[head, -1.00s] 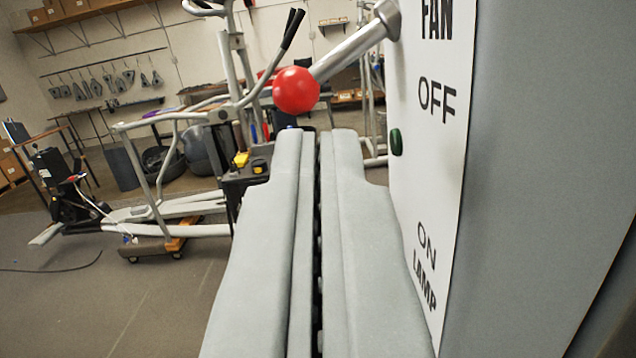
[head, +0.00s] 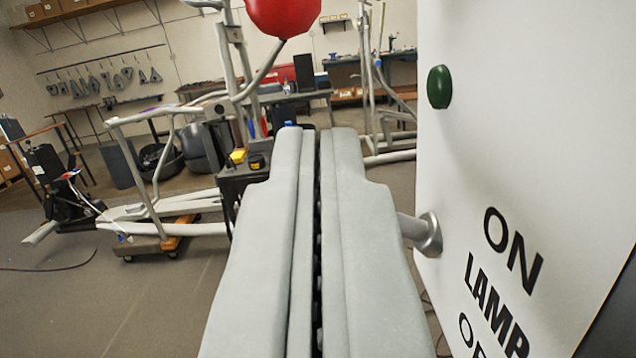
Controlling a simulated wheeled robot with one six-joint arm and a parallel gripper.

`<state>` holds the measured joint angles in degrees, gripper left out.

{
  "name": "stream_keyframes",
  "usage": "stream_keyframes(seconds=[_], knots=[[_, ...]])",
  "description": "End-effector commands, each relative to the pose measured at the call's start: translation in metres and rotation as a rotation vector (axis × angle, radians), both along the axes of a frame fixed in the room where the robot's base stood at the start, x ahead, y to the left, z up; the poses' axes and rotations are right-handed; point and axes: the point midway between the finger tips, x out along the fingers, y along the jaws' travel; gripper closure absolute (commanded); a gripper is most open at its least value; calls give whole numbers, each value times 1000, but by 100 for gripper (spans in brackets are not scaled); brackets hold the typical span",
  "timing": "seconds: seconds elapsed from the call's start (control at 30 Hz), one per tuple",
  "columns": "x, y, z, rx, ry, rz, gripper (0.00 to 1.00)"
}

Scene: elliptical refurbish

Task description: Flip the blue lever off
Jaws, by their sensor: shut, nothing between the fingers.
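My gripper (head: 318,130) is shut and empty, its two long grey fingers reaching forward beside the white panel. A metal lever stem (head: 410,228) comes out of a round mount (head: 430,236) on the panel, near the "ON" and "LAMP" lettering. The stem runs left and disappears behind my gripper, so its knob is mostly or wholly hidden. A small blue patch (head: 290,124) shows just past the left fingertip. I cannot tell whether it is the lever's knob or something behind, nor whether my gripper touches the lever.
A red ball knob (head: 284,14) hangs at the top edge above my fingertips. A green oval light (head: 439,87) sits on the white panel (head: 540,110) at right. An elliptical machine (head: 160,200) stands beyond on the left. The floor (head: 130,300) at lower left is clear.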

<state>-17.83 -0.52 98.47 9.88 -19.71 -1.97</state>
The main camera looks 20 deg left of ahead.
Motion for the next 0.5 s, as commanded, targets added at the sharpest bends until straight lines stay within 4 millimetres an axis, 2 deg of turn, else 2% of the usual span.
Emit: stream_keyframes(seconds=[0.5], knots=[[-1, 3, -3, -84, -24, -1, 100]])
